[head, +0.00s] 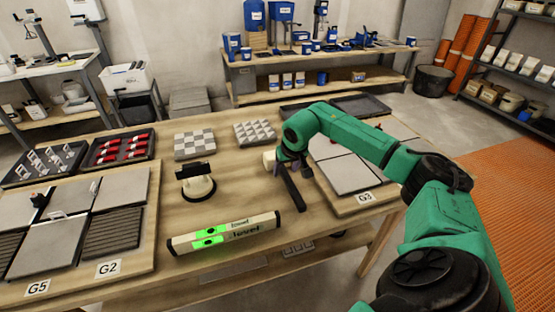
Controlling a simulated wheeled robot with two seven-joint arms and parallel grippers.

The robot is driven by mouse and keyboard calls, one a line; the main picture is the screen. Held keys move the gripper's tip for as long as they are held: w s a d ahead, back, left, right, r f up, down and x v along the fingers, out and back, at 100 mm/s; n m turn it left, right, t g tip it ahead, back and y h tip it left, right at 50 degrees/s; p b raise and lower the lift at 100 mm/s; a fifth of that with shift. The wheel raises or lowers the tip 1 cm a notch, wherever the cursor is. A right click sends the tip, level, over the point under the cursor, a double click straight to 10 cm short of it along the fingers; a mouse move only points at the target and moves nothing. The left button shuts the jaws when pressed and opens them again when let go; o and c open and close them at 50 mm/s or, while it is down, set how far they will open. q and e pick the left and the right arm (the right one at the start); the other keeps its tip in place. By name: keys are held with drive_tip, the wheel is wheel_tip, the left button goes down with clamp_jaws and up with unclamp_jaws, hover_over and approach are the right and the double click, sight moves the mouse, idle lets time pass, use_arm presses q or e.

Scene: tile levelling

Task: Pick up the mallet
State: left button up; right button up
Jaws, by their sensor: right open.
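A pale cream rounded thing (268,160), which looks like the mallet's head, lies on the wooden table just left of my right wrist. The rest of it is hidden behind my right gripper, and I cannot make out a handle. My right gripper (301,193) points down over the table with its dark fingers apart. It is at or very close to the mallet; I cannot tell whether it touches. My left gripper is not in view.
A spirit level (225,234) lies in front, and a black-handled suction cup (197,186) stands to the left. Tile boards flank the work area, with G3 (365,197) on the right. Trays of clips (118,150) and checkered tile samples (194,145) sit at the back left.

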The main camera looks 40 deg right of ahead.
drive_tip(key=shift+w+d+f, duration=0.15)
drive_tip(key=shift+w+f, duration=0.15)
drive_tip(key=shift+f, duration=0.35)
drive_tip(key=shift+f, duration=0.2)
drive_tip(key=shift+r, duration=0.1)
clamp_jaws()
